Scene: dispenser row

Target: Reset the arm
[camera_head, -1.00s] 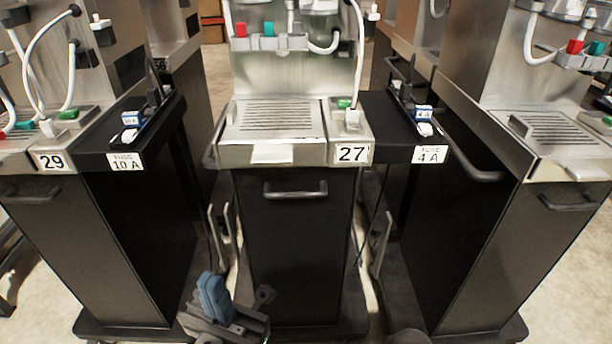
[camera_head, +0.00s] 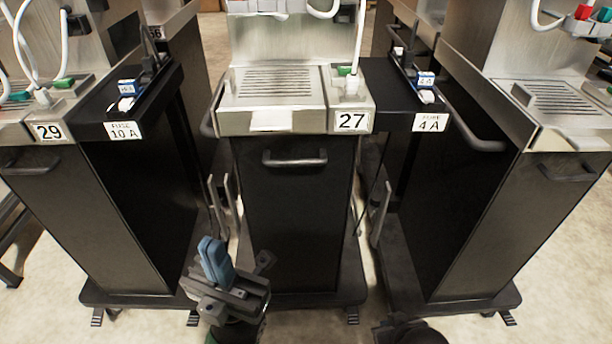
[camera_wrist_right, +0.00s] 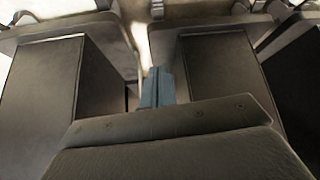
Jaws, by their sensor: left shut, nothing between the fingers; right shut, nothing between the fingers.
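My left gripper (camera_head: 213,250) is in the lower middle of the head view, its blue fingers together and empty, pointing up. It appears in front of the lower body of dispenser 27 (camera_head: 295,200), apart from it as far as I can tell. My right gripper's blue fingers (camera_wrist_right: 158,87) show closed and empty in the right wrist view, beyond the dark wrist housing. In the head view only a dark part of my right arm shows at the bottom edge, and its fingers cannot be made out.
Dispenser 29 (camera_head: 40,190) stands left, with a black "10 A" side shelf (camera_head: 150,105). Another dispenser (camera_head: 550,205) stands right. A black "4 A" shelf (camera_head: 385,80) lies between it and dispenser 27. Small blue-and-white boxes sit on both shelves. Pale floor (camera_head: 540,305) is open in front.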

